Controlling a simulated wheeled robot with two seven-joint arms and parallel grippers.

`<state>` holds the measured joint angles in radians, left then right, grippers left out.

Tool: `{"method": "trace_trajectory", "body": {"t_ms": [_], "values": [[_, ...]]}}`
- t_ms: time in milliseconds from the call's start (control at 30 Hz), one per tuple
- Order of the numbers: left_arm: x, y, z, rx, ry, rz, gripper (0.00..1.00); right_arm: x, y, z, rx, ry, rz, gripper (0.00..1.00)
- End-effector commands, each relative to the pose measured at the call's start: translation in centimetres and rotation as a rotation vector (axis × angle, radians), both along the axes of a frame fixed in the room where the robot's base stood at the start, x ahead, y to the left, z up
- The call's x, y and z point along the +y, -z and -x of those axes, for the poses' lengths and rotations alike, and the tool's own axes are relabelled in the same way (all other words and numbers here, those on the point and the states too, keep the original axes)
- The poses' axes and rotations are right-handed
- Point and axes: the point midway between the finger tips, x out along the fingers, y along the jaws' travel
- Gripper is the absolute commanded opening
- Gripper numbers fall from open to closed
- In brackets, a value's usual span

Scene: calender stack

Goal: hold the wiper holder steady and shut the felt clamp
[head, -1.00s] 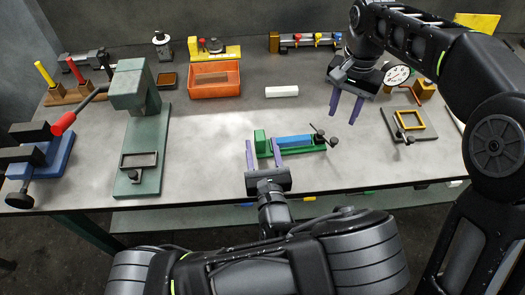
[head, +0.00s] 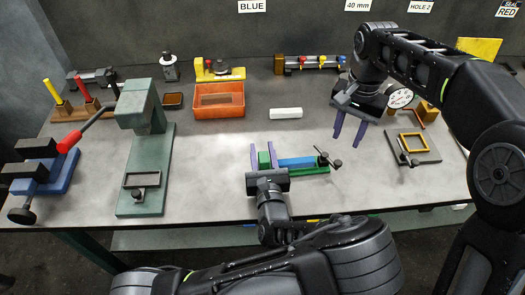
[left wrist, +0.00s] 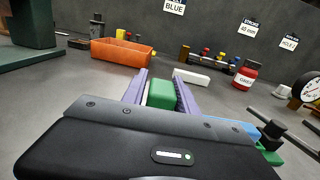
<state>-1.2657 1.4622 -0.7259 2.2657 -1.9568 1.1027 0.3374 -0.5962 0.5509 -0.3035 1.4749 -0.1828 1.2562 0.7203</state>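The wiper holder (head: 311,169) is a green base with a blue bar along its top and a green block at its left end. It lies on the bench near the front. At its right end is a black screw clamp with a bar handle (head: 327,159), likely the felt clamp; I cannot tell whether it is shut. My left gripper (head: 262,147) has its purple fingers on both sides of the green end block and looks shut on it. The left wrist view shows the green block (left wrist: 162,95) between the fingers. My right gripper (head: 350,134) is open and empty, above the bench, right of the holder.
A white block (head: 286,113) and an orange bin (head: 219,111) are behind the holder. A green press (head: 144,175) and blue vise (head: 44,178) stand at left. A yellow-framed plate (head: 413,144) and a dial gauge (head: 400,98) are at right.

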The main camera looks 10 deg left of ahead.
Motion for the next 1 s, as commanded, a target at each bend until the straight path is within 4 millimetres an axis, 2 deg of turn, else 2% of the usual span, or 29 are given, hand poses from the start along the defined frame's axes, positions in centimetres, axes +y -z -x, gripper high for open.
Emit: {"method": "trace_trajectory", "body": {"t_ms": [67, 400, 1000], "values": [[0.00, 0.00, 0.01, 0.000, 0.000, 0.000, 0.27, 0.00, 0.00, 0.00, 0.000, 0.000, 0.000, 0.36], [0.00, 0.00, 0.01, 0.000, 0.000, 0.000, 0.00, 0.00, 0.00, 0.00, 0.000, 0.000, 0.000, 0.36], [0.00, 0.00, 0.01, 0.000, 0.000, 0.000, 0.00, 0.00, 0.00, 0.00, 0.000, 0.000, 0.000, 0.36]]}}
